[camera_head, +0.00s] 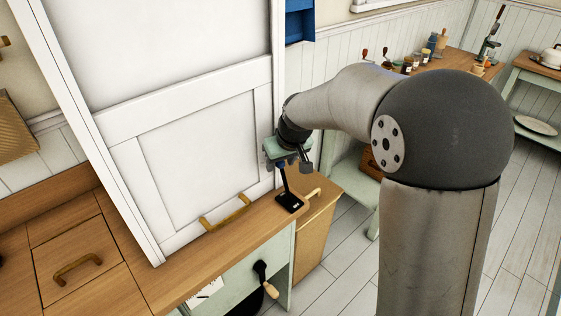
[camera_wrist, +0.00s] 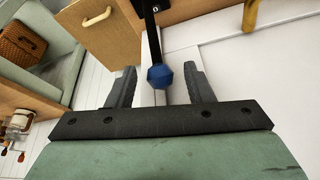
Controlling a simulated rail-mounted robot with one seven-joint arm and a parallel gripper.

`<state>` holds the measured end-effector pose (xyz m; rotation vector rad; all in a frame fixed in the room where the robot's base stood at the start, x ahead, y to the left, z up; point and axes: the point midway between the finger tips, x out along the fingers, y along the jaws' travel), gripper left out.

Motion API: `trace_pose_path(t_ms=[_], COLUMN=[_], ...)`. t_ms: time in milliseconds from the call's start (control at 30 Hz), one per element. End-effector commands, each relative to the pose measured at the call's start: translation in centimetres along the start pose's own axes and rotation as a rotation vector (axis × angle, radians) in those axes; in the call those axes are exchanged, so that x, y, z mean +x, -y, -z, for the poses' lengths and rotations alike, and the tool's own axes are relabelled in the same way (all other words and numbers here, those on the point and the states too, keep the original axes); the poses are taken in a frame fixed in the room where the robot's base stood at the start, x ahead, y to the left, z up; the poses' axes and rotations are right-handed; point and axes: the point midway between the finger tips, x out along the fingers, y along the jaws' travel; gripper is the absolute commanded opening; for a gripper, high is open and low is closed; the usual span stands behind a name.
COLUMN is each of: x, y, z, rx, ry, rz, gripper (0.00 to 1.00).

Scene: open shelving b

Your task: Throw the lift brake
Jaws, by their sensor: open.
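The lift brake is a black lever (camera_head: 285,181) with a blue knob, standing on a small black base plate (camera_head: 289,203) at the counter's edge beside the white panel. In the wrist view the blue knob (camera_wrist: 160,76) sits between my two spread fingers, with visible space on both sides. My gripper (camera_wrist: 160,83) is open and empty; it also shows in the head view (camera_head: 291,163), at the top of the lever. The lever looks nearly upright, leaning slightly. In the head view my gripper partly hides the knob.
A black crank with a wooden grip (camera_head: 270,289) is on the front below. A back counter holds jars and tools.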

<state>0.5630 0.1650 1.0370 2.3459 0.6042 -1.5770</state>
Motion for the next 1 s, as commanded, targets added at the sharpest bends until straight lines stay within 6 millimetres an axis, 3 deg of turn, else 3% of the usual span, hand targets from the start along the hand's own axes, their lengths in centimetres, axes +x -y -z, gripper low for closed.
trace_pose_path(t_ms=[167, 433, 467, 600, 633, 867, 1000], x=[1.2, 1.3, 1.3, 1.3, 1.3, 1.3, 1.3], y=[0.0, 0.0, 0.0, 0.0, 0.0, -0.4, -1.6], z=[0.0, 0.0, 0.0, 0.0, 0.0, -0.2, -0.8], rx=[0.001, 0.001, 0.001, 0.001, 0.001, 0.008, 0.028], ry=[0.000, 0.000, 0.000, 0.000, 0.000, -0.009, -0.038], rz=[0.000, 0.000, 0.000, 0.000, 0.000, -0.001, -0.002], gripper=[0.47, 0.47, 0.42, 0.03, 0.00, 0.00, 0.00])
